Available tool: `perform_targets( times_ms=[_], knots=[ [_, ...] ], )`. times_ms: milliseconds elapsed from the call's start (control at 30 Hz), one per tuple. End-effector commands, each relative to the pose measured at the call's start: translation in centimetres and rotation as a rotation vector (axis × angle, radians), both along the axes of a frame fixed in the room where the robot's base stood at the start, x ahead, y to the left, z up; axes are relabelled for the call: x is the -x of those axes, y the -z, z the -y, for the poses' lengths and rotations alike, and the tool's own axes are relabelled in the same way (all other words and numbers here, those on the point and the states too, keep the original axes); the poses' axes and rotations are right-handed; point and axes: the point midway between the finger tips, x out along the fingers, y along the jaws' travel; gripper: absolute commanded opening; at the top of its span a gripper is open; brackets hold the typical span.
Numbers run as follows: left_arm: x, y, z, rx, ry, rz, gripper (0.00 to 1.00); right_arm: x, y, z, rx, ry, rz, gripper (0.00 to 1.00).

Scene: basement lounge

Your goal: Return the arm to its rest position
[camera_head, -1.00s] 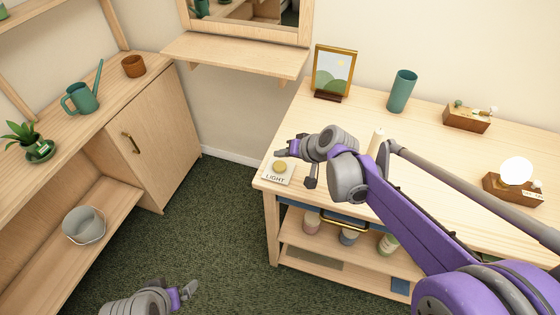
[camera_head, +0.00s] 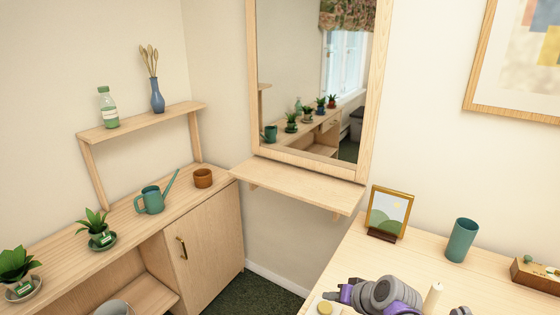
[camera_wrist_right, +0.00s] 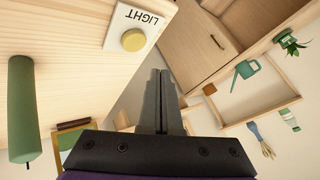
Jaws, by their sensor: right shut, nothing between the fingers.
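My right gripper (camera_head: 342,293) is at the bottom of the head view, above the near-left part of the wooden table (camera_head: 345,265). Its two fingers show in the right wrist view (camera_wrist_right: 161,78), shut together with nothing between them. Beside the gripper is a white plate with a yellow round button (camera_head: 325,307), partly cut off by the picture's bottom edge. In the wrist view the plate reads LIGHT, and its button (camera_wrist_right: 133,40) is apart from the fingers. My left gripper is not in view.
A picture frame (camera_head: 389,211), teal cup (camera_head: 461,240), candle (camera_head: 432,297) and wooden box (camera_head: 537,274) stand on the table. A wooden ledge (camera_head: 295,184) juts out under the mirror. The left cabinet (camera_head: 205,250) carries a watering can (camera_head: 151,199) and plants.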

Motion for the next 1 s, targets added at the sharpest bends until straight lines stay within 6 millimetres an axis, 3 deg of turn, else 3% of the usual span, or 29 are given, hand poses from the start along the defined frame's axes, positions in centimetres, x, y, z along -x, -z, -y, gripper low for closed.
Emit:
perform_targets(
  times_ms=[133,300,500,600,1000],
  knots=[
    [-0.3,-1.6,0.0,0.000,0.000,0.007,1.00,6.8,-1.1,-0.4,0.116,-0.035,-0.047,0.00],
    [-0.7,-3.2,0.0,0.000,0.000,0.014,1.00,14.8,-0.7,0.3,0.275,-0.066,-0.098,0.00],
    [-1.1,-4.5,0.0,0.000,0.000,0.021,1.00,21.0,0.6,1.9,0.418,-0.081,-0.133,0.00],
    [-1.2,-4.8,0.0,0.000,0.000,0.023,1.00,22.4,1.1,2.5,0.456,-0.083,-0.140,0.00],
    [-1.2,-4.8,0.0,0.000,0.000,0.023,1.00,22.4,1.1,2.5,0.456,-0.083,-0.140,0.00]
  ],
)
